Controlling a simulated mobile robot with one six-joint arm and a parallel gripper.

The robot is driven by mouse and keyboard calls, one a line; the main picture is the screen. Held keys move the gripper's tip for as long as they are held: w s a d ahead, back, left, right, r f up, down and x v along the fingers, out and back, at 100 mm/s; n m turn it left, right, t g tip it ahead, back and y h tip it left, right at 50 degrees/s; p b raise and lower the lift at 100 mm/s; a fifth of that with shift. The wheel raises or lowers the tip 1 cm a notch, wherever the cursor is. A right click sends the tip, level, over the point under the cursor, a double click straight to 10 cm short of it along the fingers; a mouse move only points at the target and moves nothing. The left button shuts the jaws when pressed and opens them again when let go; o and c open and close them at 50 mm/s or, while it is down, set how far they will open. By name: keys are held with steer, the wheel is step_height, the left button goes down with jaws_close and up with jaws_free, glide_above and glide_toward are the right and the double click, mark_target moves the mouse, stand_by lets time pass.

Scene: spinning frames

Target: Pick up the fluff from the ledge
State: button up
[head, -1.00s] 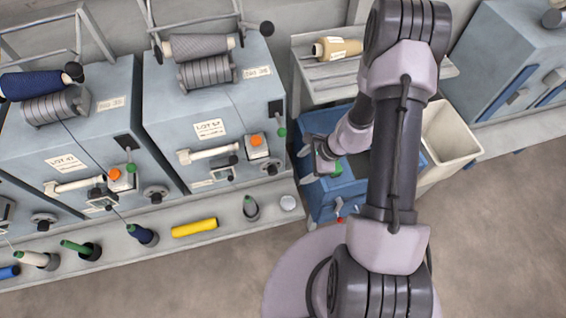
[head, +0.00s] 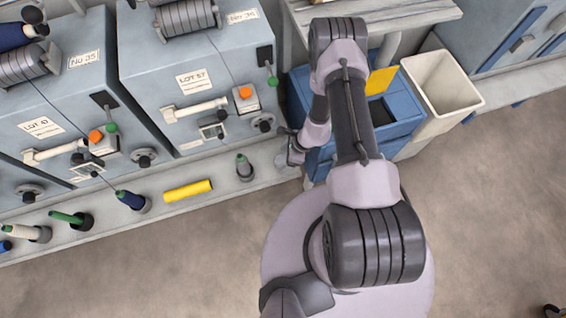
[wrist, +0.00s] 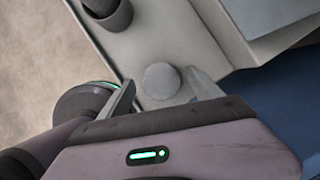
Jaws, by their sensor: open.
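The fluff is a small, round, pale grey tuft on the light grey ledge (head: 226,190). In the wrist view the fluff (wrist: 160,78) lies between the two fingertips of my gripper (wrist: 165,92), with a gap on each side. My gripper is open and empty. In the head view my gripper (head: 287,158) is at the right end of the ledge and largely hides the fluff. I cannot tell how high the fingers are above the ledge.
A yellow tube (head: 188,190) lies further left. Grey machines (head: 195,75) rise behind the ledge. A blue cabinet (head: 400,110) and a cream bin (head: 445,85) are to the right.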

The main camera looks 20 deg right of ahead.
steer(key=shift+x, duration=0.95)
steer(key=shift+r, duration=0.2)
steer(key=c, duration=1.4)
